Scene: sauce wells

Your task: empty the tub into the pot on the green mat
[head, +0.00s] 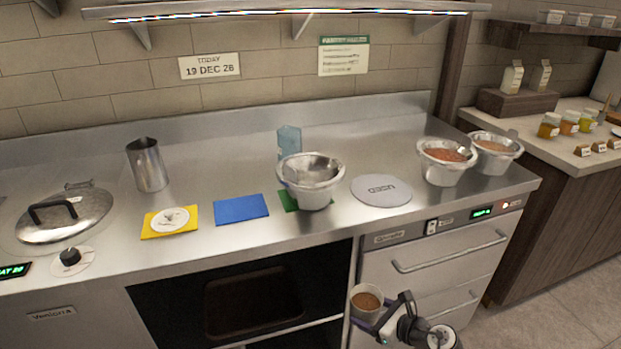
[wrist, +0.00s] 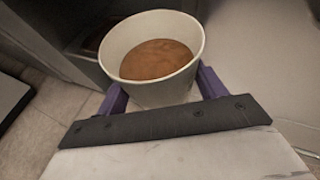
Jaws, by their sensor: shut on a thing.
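The tub (head: 364,308) is a small white round cup holding brown sauce. My gripper (head: 368,318) is shut on it and holds it upright in front of the drawer unit, below the counter top. In the wrist view the tub (wrist: 150,92) sits between the purple fingers of my gripper (wrist: 158,92), with brown sauce well below its rim. The pot (head: 312,182) is a metal pot with a wide rim on the green mat (head: 287,200). A ladle seems to rest in it, and its inside looks grey. The pot hides most of the mat.
A blue mat (head: 241,209) and a yellow mat (head: 158,233) lie left of the pot. A grey round disc (head: 381,191) lies right of it. Two filled pots (head: 442,175) (head: 492,160) stand farther right. The counter's front edge is between tub and pot.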

